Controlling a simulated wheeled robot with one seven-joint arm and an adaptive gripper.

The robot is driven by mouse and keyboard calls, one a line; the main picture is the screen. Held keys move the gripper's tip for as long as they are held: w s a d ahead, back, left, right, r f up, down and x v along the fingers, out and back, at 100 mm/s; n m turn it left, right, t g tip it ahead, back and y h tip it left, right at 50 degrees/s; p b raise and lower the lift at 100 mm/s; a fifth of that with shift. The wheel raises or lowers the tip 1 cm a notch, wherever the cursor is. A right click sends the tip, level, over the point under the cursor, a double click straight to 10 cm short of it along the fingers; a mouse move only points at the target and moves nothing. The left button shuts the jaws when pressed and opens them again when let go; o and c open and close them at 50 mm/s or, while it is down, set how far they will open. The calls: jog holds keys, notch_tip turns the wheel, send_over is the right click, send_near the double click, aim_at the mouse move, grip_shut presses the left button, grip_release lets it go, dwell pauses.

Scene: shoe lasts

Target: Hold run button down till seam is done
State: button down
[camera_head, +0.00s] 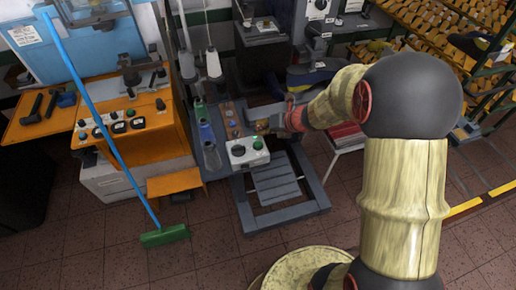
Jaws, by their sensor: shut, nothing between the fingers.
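A pale control box (248,158) stands at the front of the grey machine in the middle. On its top are a green button (257,145) at the right and a larger dark round knob (238,150) at the left. I cannot read any label, so I cannot tell which is the run button. My gripper (261,127) reaches in from the right, just behind the box. It is shut and empty. I cannot tell whether its tips touch anything. The seam and the work in the machine are not visible.
An orange machine (135,127) with knobs stands left, a blue-handled green broom (164,236) leaning in front. Bottles (206,134) stand just left of the box. A grey treadle frame (276,189) lies below. Racks of shoe lasts (445,20) fill the back right. Floor in front is clear.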

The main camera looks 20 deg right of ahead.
aim_at(260, 143)
jog(key=shift+f+b, duration=1.15)
jog(key=shift+f, duration=0.75)
jog(key=shift+f, duration=0.1)
jog(key=shift+f, duration=0.3)
